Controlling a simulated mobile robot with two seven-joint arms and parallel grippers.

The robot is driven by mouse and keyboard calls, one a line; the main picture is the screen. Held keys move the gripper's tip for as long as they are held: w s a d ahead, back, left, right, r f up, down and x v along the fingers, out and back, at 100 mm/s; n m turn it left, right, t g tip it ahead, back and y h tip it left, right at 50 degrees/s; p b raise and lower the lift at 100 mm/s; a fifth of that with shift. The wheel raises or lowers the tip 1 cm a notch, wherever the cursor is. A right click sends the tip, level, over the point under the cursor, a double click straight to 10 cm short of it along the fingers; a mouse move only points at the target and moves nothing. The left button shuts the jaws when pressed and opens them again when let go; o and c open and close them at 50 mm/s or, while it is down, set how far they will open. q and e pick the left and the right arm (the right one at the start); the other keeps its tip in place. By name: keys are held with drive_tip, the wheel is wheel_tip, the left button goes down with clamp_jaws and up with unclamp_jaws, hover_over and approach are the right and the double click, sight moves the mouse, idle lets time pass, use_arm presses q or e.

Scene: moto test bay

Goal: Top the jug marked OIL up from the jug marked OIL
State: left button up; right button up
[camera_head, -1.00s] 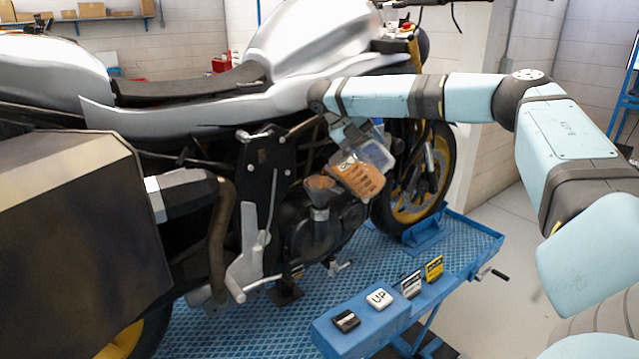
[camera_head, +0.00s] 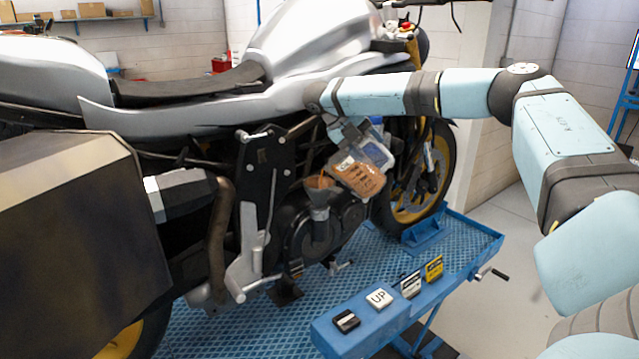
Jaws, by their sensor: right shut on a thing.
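A clear jug (camera_head: 358,178) with orange-brown liquid hangs beside the motorcycle's engine, tipped steeply toward the left. A funnel (camera_head: 319,190) stands upright on the engine, just left of the jug's lower end, orange-brown inside. I cannot make out a stream between them. No second jug shows. My left gripper is not in view.
The motorcycle (camera_head: 190,110) stands on a blue lift platform (camera_head: 235,325). A blue control panel (camera_head: 370,322) with several labelled buttons, one marked UP, is in front. A dark box-like case (camera_head: 75,230) fills the left. Grey floor (camera_head: 500,285) is clear at the right.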

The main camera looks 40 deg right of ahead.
drive_tip(key=shift+w+a+r+g+h, duration=0.4)
drive_tip(key=shift+w+r+g+h, duration=0.1)
drive_tip(key=shift+r+h, duration=0.1)
drive_tip(key=shift+w+a+r+g+h, duration=0.4)
drive_tip(key=shift+r+g+h, duration=0.1)
drive_tip(key=shift+r, duration=0.1)
idle(5.9)
idle(0.5)
drive_tip(key=shift+a+r, duration=0.15)
drive_tip(key=shift+r, duration=0.05)
